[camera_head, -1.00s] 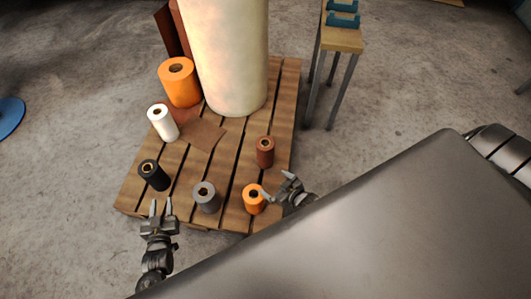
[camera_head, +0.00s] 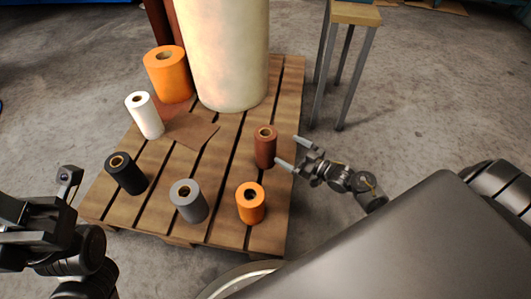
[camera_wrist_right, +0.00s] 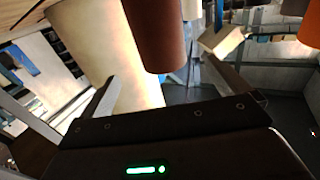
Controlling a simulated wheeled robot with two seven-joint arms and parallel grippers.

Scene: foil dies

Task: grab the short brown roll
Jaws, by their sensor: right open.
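The short brown roll (camera_head: 265,147) stands upright on the right side of the wooden pallet (camera_head: 232,150). My right gripper (camera_head: 287,151) is open just to the right of the roll, its two fingers pointing left at it. In the right wrist view the brown roll (camera_wrist_right: 157,38) shows ahead, between the two spread fingers (camera_wrist_right: 160,88), and nothing is held. I cannot tell whether a finger touches it. My left gripper (camera_head: 30,238) is at the left edge of the head view, away from the roll, its jaws not clear.
An orange roll (camera_head: 250,203), a grey roll (camera_head: 188,201), a black roll (camera_head: 126,174) and a white roll (camera_head: 145,116) stand on the pallet. A big cream roll (camera_head: 225,55) and a large orange roll (camera_head: 167,74) stand behind. A wood-topped stand (camera_head: 355,14) is at back right.

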